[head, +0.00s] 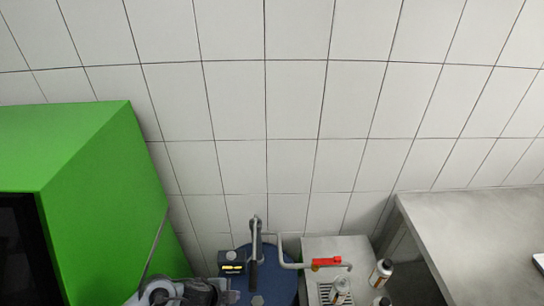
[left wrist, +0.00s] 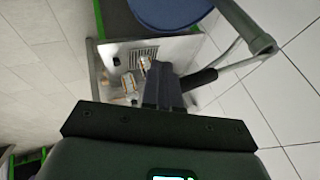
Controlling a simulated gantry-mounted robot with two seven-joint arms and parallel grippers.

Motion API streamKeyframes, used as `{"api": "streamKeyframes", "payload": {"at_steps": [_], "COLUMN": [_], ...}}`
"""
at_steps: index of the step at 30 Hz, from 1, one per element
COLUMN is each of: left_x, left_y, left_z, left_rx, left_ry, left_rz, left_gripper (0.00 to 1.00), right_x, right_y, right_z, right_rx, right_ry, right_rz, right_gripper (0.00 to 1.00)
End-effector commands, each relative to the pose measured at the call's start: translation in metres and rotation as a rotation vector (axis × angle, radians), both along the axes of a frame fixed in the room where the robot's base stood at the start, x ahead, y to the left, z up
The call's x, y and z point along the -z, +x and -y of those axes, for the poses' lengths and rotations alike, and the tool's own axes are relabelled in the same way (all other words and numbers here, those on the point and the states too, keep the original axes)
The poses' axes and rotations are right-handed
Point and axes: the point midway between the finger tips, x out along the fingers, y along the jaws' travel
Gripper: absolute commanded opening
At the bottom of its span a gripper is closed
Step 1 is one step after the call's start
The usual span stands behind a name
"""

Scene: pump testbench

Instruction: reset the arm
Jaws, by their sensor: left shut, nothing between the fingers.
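My left gripper (head: 228,296) is low in the head view, at the bottom edge, just left of the blue drum. In the left wrist view its dark fingers (left wrist: 165,82) are together, with nothing held between them. A grey pump lever with a black grip (left wrist: 199,80) shows just right of the fingers there; I cannot tell whether they touch. The lever (head: 254,256) stands upright over the blue drum (head: 281,279) in the head view. My right gripper is not in view.
A grey pipe with a red valve handle (head: 326,261) reaches over a metal stand (head: 335,245) with a drain grate. Bottles (head: 381,272) stand at the right. A green cabinet (head: 100,190) fills the left, a grey table (head: 480,225) the right. The tiled wall is behind.

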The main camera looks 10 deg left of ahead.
Motion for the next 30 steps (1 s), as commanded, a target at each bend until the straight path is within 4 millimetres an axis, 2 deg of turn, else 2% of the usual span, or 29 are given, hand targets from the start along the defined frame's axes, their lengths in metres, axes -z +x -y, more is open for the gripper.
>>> {"api": "streamKeyframes", "payload": {"at_steps": [5,8,9,12,15,17,20,23,30], "left_x": [0.047,0.069,0.071,0.066,0.051,0.041,0.026,0.011,-0.036], "left_y": [-0.053,-0.102,-0.120,-0.153,-0.171,-0.176,-0.182,-0.189,-0.205], "left_z": [0.021,0.055,0.072,0.105,0.118,0.115,0.099,0.073,-0.010], "left_rx": [0.006,0.003,-0.013,-0.106,-0.253,-0.352,-0.520,-0.694,-1.092], "left_ry": [-0.040,-0.121,-0.170,-0.280,-0.353,-0.378,-0.395,-0.391,-0.341], "left_rz": [-0.111,-0.188,-0.209,-0.232,-0.231,-0.227,-0.226,-0.229,-0.247], "left_gripper": [0.00,0.00,0.00,0.00,0.00,0.00,0.00,0.00,0.00], "right_x": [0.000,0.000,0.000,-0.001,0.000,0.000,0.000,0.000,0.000], "right_y": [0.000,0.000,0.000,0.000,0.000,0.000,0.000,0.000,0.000], "right_z": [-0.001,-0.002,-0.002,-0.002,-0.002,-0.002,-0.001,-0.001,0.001], "right_rx": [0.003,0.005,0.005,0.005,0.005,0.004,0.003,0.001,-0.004], "right_ry": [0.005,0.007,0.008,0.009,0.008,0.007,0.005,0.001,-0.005], "right_rz": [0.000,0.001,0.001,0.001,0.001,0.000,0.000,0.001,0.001], "right_gripper": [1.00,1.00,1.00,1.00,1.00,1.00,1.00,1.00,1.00]}}
